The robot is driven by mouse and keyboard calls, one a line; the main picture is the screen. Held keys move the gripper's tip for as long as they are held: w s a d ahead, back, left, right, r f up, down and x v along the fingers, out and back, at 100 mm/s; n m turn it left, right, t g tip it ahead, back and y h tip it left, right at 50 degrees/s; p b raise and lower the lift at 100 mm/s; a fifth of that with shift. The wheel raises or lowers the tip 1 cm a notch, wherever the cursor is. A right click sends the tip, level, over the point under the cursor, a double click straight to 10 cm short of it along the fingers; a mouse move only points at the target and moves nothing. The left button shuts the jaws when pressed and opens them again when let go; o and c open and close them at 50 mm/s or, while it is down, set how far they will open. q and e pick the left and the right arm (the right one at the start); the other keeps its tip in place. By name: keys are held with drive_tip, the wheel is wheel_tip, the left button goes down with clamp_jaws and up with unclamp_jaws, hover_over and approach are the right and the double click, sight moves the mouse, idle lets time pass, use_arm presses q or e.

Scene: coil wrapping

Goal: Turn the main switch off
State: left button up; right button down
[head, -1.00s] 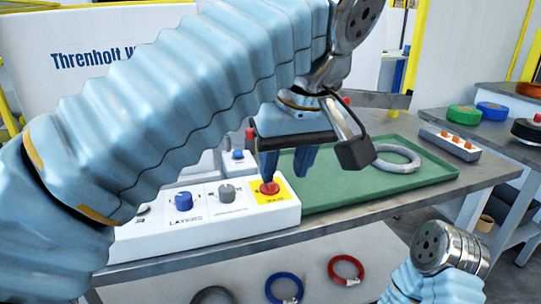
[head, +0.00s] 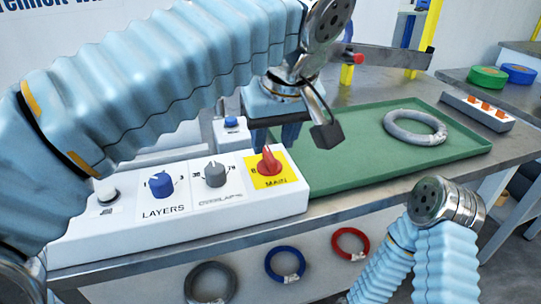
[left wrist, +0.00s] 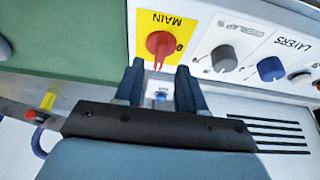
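The main switch is a red knob (head: 267,164) on a yellow plate marked MAIN (head: 275,181), at the right end of the white control box (head: 175,222). Its raised ridge points toward the back of the box, and a 0 is printed to its left in the head view. The knob also shows whole in the left wrist view (left wrist: 160,44). My left gripper (left wrist: 158,82) is open and empty, its two dark blue fingers apart. In the head view the fingertips (head: 276,140) are just behind the knob, apart from it. My right gripper is out of view.
A blue LAYERS knob (head: 162,183), a grey OVERLAP knob (head: 215,174) and a white button (head: 107,194) share the box. A green tray (head: 350,165) holding a grey coil (head: 415,127) lies right of it. My right arm is at lower right.

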sight(269, 154)
use_arm(q)
drive_tip(key=shift+x, duration=1.95)
clamp_jaws()
